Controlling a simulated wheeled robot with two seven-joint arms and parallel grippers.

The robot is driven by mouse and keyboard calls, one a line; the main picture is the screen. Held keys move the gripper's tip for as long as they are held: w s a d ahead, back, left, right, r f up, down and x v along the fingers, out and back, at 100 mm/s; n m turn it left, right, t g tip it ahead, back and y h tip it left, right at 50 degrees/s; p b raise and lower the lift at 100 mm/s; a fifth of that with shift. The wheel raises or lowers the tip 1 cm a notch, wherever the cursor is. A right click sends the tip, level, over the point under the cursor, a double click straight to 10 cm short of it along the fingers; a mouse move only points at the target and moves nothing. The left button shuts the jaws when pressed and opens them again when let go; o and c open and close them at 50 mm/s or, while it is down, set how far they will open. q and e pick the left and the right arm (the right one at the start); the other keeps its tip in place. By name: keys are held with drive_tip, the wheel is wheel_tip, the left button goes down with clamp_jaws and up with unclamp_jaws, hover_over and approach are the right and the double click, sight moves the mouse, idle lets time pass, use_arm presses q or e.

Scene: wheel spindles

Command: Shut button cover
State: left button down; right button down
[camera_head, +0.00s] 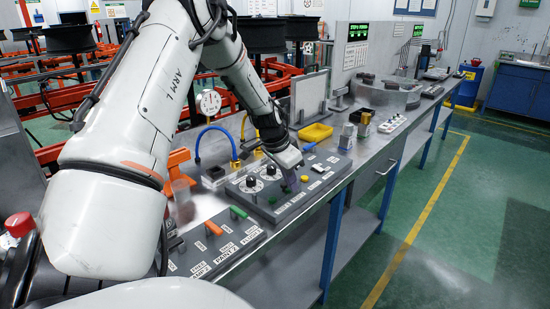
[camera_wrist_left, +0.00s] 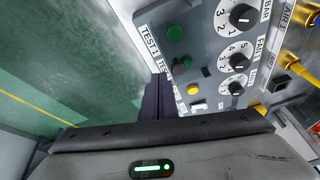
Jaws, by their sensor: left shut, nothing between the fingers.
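A grey control panel (camera_head: 323,178) lies on the bench with dials, buttons and printed labels. My left gripper (camera_head: 291,187) is shut and empty, with its fingertips low over the front part of this panel. In the left wrist view the dark fingers (camera_wrist_left: 157,97) lie together beside the panel's edge, close to the TEST labels. A green button (camera_wrist_left: 175,34), another green button (camera_wrist_left: 180,62), a black knob (camera_wrist_left: 206,72) and a yellow button (camera_wrist_left: 193,89) show beside them. I cannot clearly make out the button cover or its position; the fingers hide part of the panel.
A nearer panel with an orange handle (camera_head: 213,228) and a green handle (camera_head: 238,212) lies at the bench's front left. The green floor right of the bench is clear.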

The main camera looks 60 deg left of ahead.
use_arm(q)
drive_tip(key=d+r+p, duration=0.2)
drive_tip(key=d+r, duration=0.5)
drive_tip(key=d, duration=0.2)
drive_tip(key=shift+s+d, duration=0.25)
drive_tip(key=shift+s, duration=0.2)
